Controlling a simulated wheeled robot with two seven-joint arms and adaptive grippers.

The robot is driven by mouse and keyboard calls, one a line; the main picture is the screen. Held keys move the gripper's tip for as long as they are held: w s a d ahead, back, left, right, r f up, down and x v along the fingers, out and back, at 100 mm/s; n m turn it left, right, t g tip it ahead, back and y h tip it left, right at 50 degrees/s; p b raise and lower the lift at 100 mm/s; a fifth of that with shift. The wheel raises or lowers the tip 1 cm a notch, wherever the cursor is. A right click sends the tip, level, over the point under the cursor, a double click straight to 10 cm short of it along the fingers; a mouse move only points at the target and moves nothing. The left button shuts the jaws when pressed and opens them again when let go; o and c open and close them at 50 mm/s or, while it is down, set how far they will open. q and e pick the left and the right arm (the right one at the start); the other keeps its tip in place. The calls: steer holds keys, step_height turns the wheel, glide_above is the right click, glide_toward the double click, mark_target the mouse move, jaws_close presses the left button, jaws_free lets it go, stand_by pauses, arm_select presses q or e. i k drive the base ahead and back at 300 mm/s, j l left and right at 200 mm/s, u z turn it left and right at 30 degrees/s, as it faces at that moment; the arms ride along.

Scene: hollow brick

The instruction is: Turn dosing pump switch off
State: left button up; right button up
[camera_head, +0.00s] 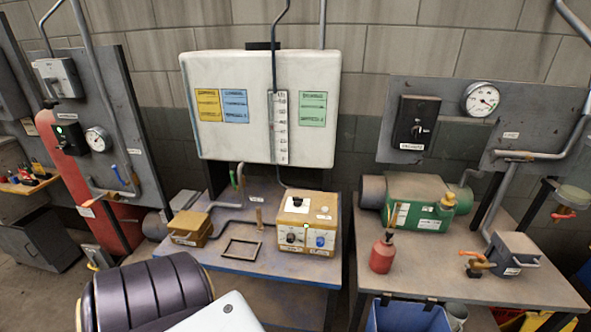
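A tan control box (307,222) stands on the blue-grey table in the middle. Its front has a dark knob (291,239), a blue knob (320,241) and a small lit green lamp (306,225). The labels are too small to read, so I cannot tell for sure whether this is the dosing pump's switch. A small yellow pump-like unit (190,228) with a grey pipe sits at the left of the same table. Other switch boxes are a black one (415,122) on the right panel and a black one with a green lamp (70,138) on the left panel. Neither gripper is in view.
A white tank (262,85) hangs above the table (265,266). The right table (440,284) holds a green pump (418,201), a red bottle (382,254) and a grey valve unit (511,253). A blue bin (408,317) stands below.

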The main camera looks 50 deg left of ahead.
mark_target(297, 201)
steer(key=u, duration=1.55)
